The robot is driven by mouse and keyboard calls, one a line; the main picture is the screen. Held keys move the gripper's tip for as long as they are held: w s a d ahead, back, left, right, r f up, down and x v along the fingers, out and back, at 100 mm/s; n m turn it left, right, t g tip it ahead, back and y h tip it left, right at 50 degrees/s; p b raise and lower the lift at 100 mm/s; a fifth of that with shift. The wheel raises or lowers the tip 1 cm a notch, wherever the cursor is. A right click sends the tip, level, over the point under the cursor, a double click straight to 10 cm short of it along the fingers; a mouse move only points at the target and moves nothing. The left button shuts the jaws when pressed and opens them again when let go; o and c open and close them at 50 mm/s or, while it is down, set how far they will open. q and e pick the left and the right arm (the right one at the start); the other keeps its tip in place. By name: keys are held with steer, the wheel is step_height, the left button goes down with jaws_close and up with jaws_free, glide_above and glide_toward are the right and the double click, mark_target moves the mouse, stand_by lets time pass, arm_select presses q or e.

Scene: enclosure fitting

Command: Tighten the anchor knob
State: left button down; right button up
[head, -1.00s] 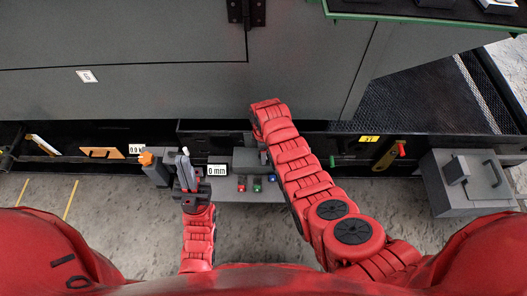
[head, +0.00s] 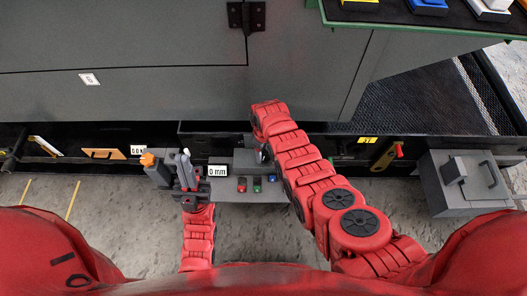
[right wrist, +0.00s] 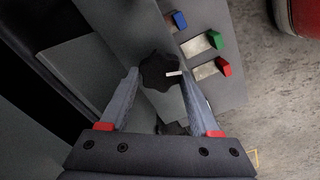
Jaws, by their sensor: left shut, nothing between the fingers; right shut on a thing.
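The anchor knob (right wrist: 159,71) is a black lobed knob with a white mark on its right side, on a grey fixture. In the right wrist view the two fingers of my right gripper (right wrist: 160,77) are shut on it from either side. In the head view my right arm comes down over the fixture (head: 244,160) and hides the knob. My left gripper (head: 187,176) is shut and empty, left of the "0 mm" display (head: 217,171), beside an orange-tipped grey part (head: 148,159).
A red button (head: 242,184), a green button (head: 257,184) and a blue button (head: 272,178) sit on the fixture's front ledge. A grey box with a handle (head: 468,180) stands at the right. A yellow lever with a red tip (head: 388,157) is left of it.

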mark_target(265, 153)
steer(key=m, duration=0.6)
steer(key=shift+w+d+m, duration=0.1)
steer(key=shift+w+m, duration=0.1)
steer(key=shift+m, duration=0.1)
steer(key=m, duration=0.6)
steer(key=shift+d+p, duration=0.15)
steer(key=shift+p, duration=0.15)
steer(key=shift+m, duration=0.3)
steer(key=o, duration=1.4)
steer(key=shift+c, duration=0.2)
steer(key=shift+r+p, duration=0.3)
steer(key=shift+r, duration=0.15)
step_height(265, 153, up, 5)
steer(key=shift+f+p, duration=0.15)
steer(key=shift+p, duration=0.95)
step_height(265, 153, up, 12)
steer(key=p, duration=0.1)
steer(key=shift+p, duration=0.35)
